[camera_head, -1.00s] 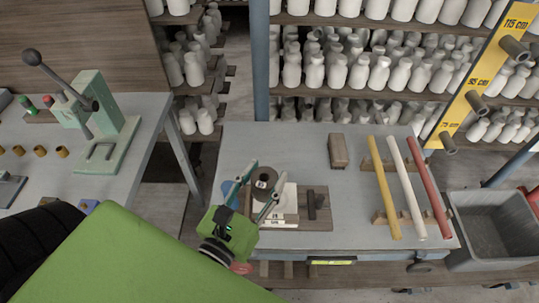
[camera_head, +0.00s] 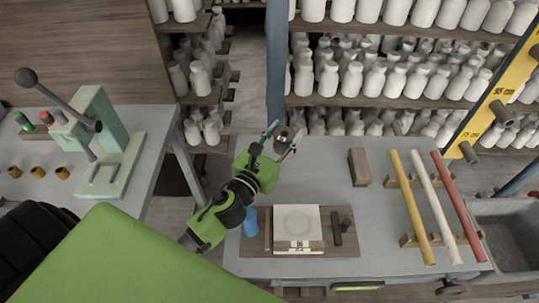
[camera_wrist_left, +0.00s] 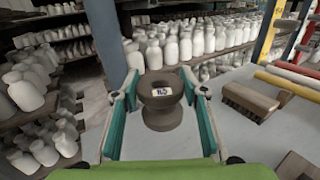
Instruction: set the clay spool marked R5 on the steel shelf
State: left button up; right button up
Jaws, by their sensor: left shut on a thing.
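My left gripper (camera_head: 283,136) is above the far left part of the grey table (camera_head: 325,155). It is shut on a dark grey-brown clay spool (camera_head: 284,132). In the left wrist view the spool (camera_wrist_left: 162,112) sits upright between the green fingers, with a wide flange above and below a narrow waist. A small white label (camera_wrist_left: 162,91) faces the camera; its marking is too small to read surely. I cannot pick out a steel shelf for certain. My right gripper is not in view.
A white-topped scale (camera_head: 297,220) stands on a wooden board, with a blue cup (camera_head: 256,221) beside it. A brown block (camera_head: 359,167) and yellow, white and red rods (camera_head: 455,205) lie to the right. Racks of white bottles (camera_head: 380,75) stand behind. A grey bin (camera_head: 515,237) is at right.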

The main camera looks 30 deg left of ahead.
pick_arm(q)
jog(key=a+f+b, duration=0.1)
jog(key=a+f, duration=0.4)
jog(key=shift+f, duration=0.1)
jog(key=shift+a+f, duration=0.15)
jog(key=shift+a+f+b, duration=0.2)
jog(key=shift+f+b, duration=0.05)
jog(key=shift+f, duration=0.75)
jog(key=shift+a+f+b, duration=0.2)
jog(key=shift+f, duration=0.75)
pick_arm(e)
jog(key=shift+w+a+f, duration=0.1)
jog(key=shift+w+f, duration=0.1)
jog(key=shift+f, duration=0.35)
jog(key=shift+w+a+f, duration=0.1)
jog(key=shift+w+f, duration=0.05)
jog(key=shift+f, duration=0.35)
pick_arm(q)
jog(key=o, duration=0.9)
jog(key=shift+f, duration=0.2)
jog(key=shift+c, duration=0.2)
jog(key=o, duration=0.4)
jog(key=shift+o, duration=0.2)
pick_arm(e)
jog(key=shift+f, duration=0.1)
pick_arm(q)
jog(key=shift+s+r, duration=0.1)
jog(key=shift+s, duration=0.05)
